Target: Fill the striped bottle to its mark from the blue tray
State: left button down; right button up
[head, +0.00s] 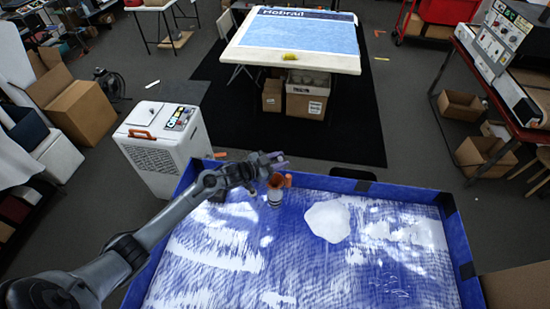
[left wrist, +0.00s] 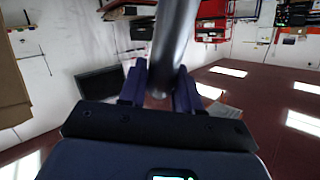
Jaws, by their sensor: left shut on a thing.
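The blue tray (head: 455,235) fills the lower middle of the head view, its floor streaked blue and white. A pale, rounded white patch (head: 327,221) lies in it, right of centre. My left gripper (head: 277,160) is over the tray's far edge, left of centre. In the left wrist view its two purple fingers (left wrist: 160,88) are shut on a dark grey, smooth rod-like thing (left wrist: 174,45). Just below the gripper in the head view is a small orange and grey piece (head: 276,195); I cannot tell what it is. I cannot make out a striped bottle. My right gripper is out of view.
A white-topped table (head: 290,62) with a blue panel stands beyond the tray, boxes beneath it. A white machine (head: 160,148) stands close to the tray's left. A red-framed bench (head: 480,95) is at the right. Dark open floor lies between tray and table.

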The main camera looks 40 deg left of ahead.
pick_arm(q)
jog(key=shift+w+d+m+g, duration=0.3)
jog(key=shift+d, duration=0.3)
jog(key=w+d+f+m+g+y, duration=0.2)
jog(key=d+f+m+y, duration=0.1)
jog(key=d+f, duration=0.1)
jog(key=shift+w+d+f+g+y+b, duration=0.3)
jog(key=shift+d+f+g+y+b, duration=0.1)
jog(key=shift+d, duration=0.3)
jog(key=shift+r, duration=0.1)
